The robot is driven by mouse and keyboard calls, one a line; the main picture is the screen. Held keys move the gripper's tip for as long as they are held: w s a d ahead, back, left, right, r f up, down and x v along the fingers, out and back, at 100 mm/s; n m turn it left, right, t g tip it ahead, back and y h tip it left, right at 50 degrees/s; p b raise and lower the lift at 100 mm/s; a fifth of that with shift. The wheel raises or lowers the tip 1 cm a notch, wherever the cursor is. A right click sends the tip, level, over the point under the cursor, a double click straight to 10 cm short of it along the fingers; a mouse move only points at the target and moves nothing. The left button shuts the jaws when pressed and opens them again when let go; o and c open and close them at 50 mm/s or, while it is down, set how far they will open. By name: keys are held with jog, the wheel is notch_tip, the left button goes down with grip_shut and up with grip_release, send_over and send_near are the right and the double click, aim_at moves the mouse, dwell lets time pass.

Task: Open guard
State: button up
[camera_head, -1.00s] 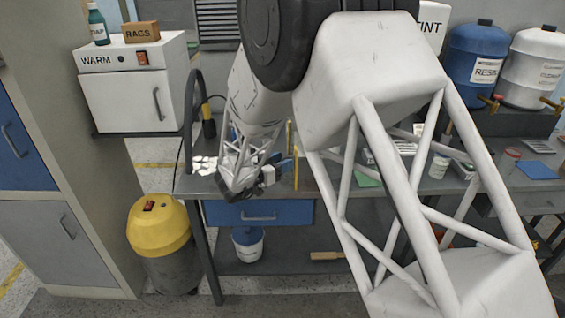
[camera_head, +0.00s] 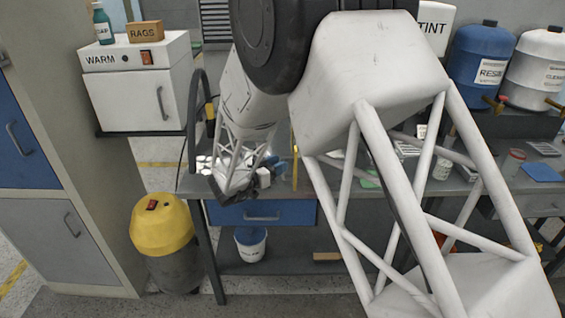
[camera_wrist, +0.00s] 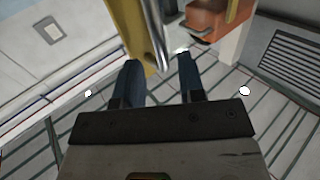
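A thin upright yellow edge (camera_head: 295,168) stands at the bench just right of my gripper; it may belong to the guard, whose body is mostly hidden behind my arm. In the wrist view a yellow bar (camera_wrist: 128,30) with a grey metal rod (camera_wrist: 153,35) beside it reaches down toward my fingers. My gripper (camera_wrist: 160,80) has two blue fingers apart, with the lower end of the bar and rod showing near the gap. I cannot tell whether they touch. In the head view my gripper (camera_head: 275,166) is small, above the bench's front edge.
The grey bench (camera_head: 190,186) has a blue drawer (camera_head: 262,213) under my gripper. A white WARM cabinet (camera_head: 135,95) stands left, above a yellow-topped bin (camera_head: 162,225). Resin (camera_head: 478,60) and cleaner (camera_head: 535,68) drums stand back right. In the wrist view an orange-brown block (camera_wrist: 212,20) hangs near the right finger.

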jog(key=shift+v, duration=2.35)
jog(key=shift+f, duration=0.1)
jog(key=w+d+r+n+t+y, duration=0.25)
jog(key=d+r+y, duration=0.25)
jog(key=r+y, duration=0.4)
jog(key=s+d+r+n+y, duration=0.3)
jog(key=s+r+n+y, duration=0.15)
jog(key=s+r, duration=0.2)
jog(key=s+d+n+g, duration=0.1)
jog(key=s+d+g, duration=0.2)
jog(key=s, duration=0.9)
jog(key=s+d+n+g, duration=0.1)
jog(key=s+d+g, duration=0.3)
jog(key=s+d, duration=0.3)
jog(key=s+d+n+g, duration=0.1)
jog(key=s+d+g, duration=0.2)
jog(key=s, duration=1.4)
jog(key=shift+d+g+y, duration=0.35)
jog(key=shift+d, duration=0.85)
